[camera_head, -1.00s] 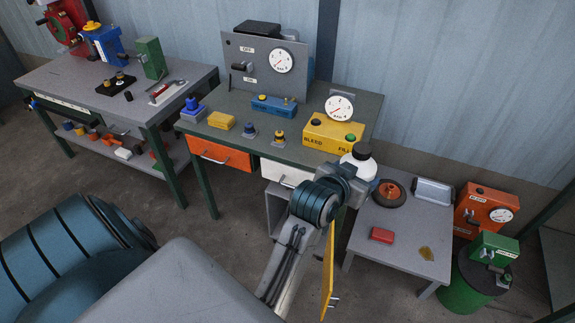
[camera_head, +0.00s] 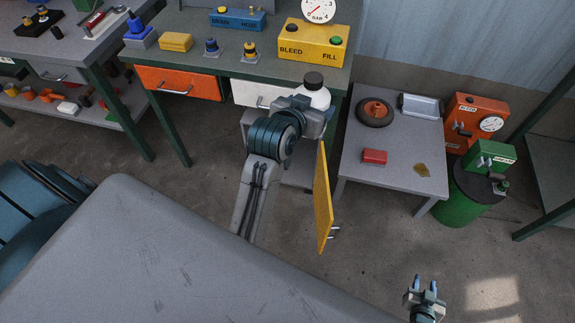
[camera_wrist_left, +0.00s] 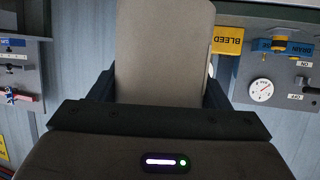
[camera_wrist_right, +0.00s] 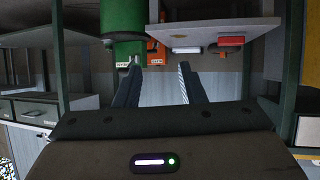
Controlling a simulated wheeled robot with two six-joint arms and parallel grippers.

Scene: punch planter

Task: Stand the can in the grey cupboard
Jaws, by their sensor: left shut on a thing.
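The can (camera_head: 316,97), a pale bottle shape with a dark cap, is upright at the end of my left arm. My left gripper is shut on it; in the head view the wrist hides its fingers. In the left wrist view the pale can (camera_wrist_left: 163,50) fills the space between the fingers (camera_wrist_left: 163,88). The grey cupboard (camera_head: 298,174) is under the bench, mostly hidden behind my left arm. Its yellow door (camera_head: 322,200) stands open towards me. My right gripper (camera_head: 426,286) is open and empty, low at the right, away from the cupboard.
The bench (camera_head: 270,75) with orange and white drawers is above the cupboard. A low grey table (camera_head: 400,165) to the right holds a wheel, a tin, a red block and a yellow piece. Floor in front is clear.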

